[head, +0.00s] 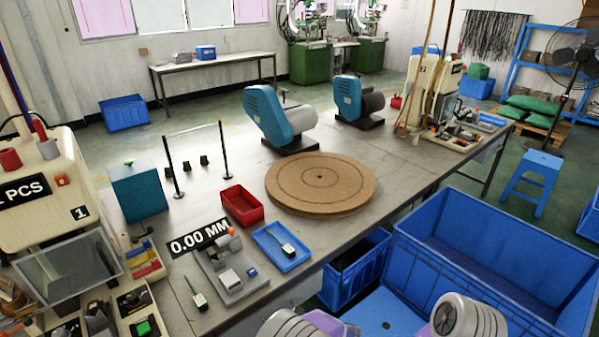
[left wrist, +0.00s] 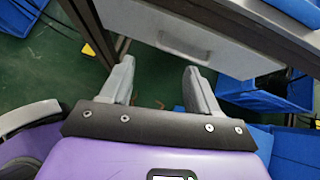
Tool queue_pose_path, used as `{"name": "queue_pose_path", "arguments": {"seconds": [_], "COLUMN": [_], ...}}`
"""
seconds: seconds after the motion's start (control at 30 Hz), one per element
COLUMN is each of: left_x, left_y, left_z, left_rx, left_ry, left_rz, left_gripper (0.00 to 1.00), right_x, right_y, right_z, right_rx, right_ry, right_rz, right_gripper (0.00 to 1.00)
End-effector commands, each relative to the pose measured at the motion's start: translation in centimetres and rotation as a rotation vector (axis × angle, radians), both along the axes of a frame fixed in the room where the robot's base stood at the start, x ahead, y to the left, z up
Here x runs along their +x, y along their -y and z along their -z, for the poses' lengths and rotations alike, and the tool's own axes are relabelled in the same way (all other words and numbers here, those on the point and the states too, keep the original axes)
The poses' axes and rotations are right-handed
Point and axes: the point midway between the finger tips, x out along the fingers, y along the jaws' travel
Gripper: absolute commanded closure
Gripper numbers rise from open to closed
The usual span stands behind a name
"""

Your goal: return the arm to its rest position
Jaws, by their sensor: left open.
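My left gripper (left wrist: 160,82) shows in the left wrist view. Its two grey fingers are apart with nothing between them. They are off the table, in front of a grey drawer (left wrist: 160,30) under the tabletop, with green floor beyond. In the head view, only rounded grey and purple links of my arms show at the bottom edge; neither gripper is visible there. My right gripper is in no view.
The workbench (head: 210,205) holds a round wooden turntable (head: 320,182), a red bin (head: 240,206) and a blue tray (head: 268,240) with a small part in it. A large blue crate (head: 490,250) stands at the right, close to my arm.

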Motion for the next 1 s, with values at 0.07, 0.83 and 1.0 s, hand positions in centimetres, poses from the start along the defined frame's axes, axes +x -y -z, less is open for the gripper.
{"name": "queue_pose_path", "arguments": {"seconds": [0.07,0.83,1.0], "left_x": [-1.7,-24.0,-24.2], "left_y": [-1.5,-7.4,-8.2], "left_z": [2.2,12.3,12.2], "left_rx": [-0.08,-1.171,-1.18], "left_ry": [-0.062,0.09,0.173], "left_rz": [-0.079,-2.327,-2.429], "left_gripper": [0.39,0.39,0.39], "right_x": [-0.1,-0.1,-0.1], "right_y": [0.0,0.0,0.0], "right_z": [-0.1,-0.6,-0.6], "right_rx": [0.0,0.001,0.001], "right_ry": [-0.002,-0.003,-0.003], "right_rz": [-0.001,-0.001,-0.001], "right_gripper": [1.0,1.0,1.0]}}
